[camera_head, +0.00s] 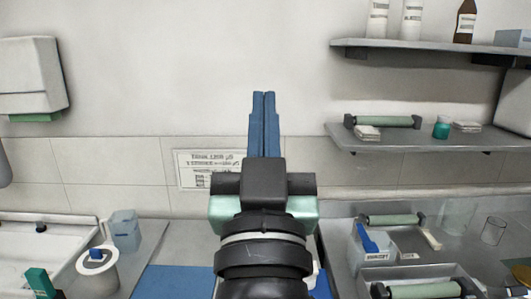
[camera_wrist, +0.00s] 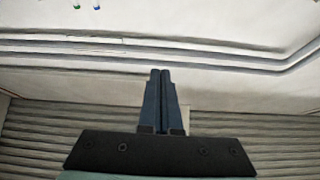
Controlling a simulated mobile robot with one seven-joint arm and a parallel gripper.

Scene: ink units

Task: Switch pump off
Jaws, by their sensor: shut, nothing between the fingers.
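My gripper (camera_head: 264,96) is shut and empty, with its two blue fingers pressed together and pointing up in front of the wall in the head view. In the wrist view the closed fingers (camera_wrist: 160,74) lie over a pale, rounded rim. I cannot make out for certain a pump or its switch in either view. Two small knobs or lights, one green (camera_wrist: 77,6) and one blue (camera_wrist: 97,7), show at the top edge of the wrist view. My arm hides the middle of the counter in the head view.
Two shelves (camera_head: 460,143) (camera_head: 450,56) hang at right above a counter with rollers and trays. A dispenser (camera_head: 30,77) and a notice (camera_head: 190,168) are on the wall. A grey ribbed surface (camera_wrist: 60,130) shows below the rim.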

